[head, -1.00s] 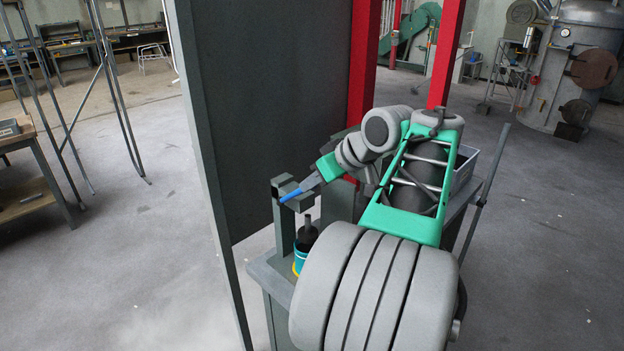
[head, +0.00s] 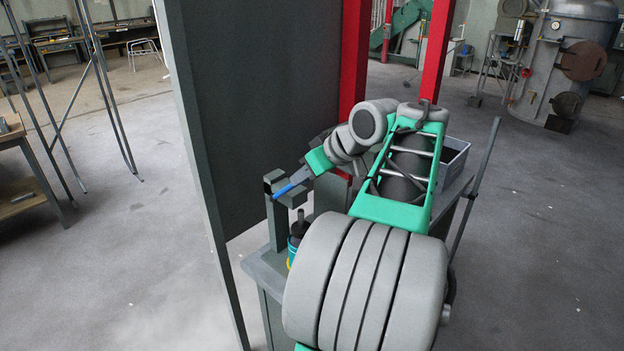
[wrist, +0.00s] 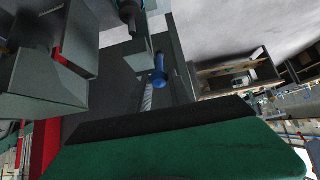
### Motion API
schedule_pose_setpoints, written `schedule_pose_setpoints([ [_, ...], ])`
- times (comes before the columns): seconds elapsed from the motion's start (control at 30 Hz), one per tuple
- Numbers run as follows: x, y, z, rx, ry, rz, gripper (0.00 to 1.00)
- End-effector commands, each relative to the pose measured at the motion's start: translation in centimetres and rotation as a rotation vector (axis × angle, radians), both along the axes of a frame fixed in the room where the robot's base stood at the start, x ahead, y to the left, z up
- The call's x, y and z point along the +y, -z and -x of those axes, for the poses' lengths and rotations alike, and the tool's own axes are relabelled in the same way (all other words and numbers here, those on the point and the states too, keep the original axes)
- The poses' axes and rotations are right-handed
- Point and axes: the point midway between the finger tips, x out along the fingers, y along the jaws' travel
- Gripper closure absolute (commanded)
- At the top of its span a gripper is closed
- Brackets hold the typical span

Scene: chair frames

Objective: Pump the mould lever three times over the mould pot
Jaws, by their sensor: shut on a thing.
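The mould lever shows as a blue handle (head: 290,190) beside a grey-green post (head: 275,222) on the bench in the head view. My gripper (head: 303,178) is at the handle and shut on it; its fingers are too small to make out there. The blue handle (wrist: 159,69) also shows in the wrist view, beyond the dark edge of my gripper. The mould pot (head: 292,252), teal with a yellow band, stands below the lever, partly hidden by my arm. A dark plunger (head: 299,224) is above the pot. Teal at the wrist view's top edge may be the pot.
A tall dark panel (head: 265,110) stands just left of the bench and behind it, with red posts (head: 435,50) behind. A grey bin (head: 453,158) and a slanted grey rod (head: 476,190) are to the right. Floor at far left and right is open.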

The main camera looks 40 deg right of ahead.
Motion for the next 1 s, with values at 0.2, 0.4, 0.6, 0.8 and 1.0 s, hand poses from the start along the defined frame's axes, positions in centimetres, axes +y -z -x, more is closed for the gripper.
schedule_pose_setpoints([
  [0.2, 0.0, -1.7, -1.3, -0.004, 0.001, 0.002, 1.00],
  [0.4, -0.1, -1.6, -1.2, -0.004, 0.002, 0.003, 1.00],
  [0.6, 0.0, -2.6, -2.4, -0.004, -0.001, 0.003, 1.00],
  [0.8, 0.1, -3.9, -4.6, -0.004, -0.001, 0.003, 1.00],
  [1.0, 0.1, -3.8, -4.9, -0.005, 0.001, 0.004, 1.00],
])
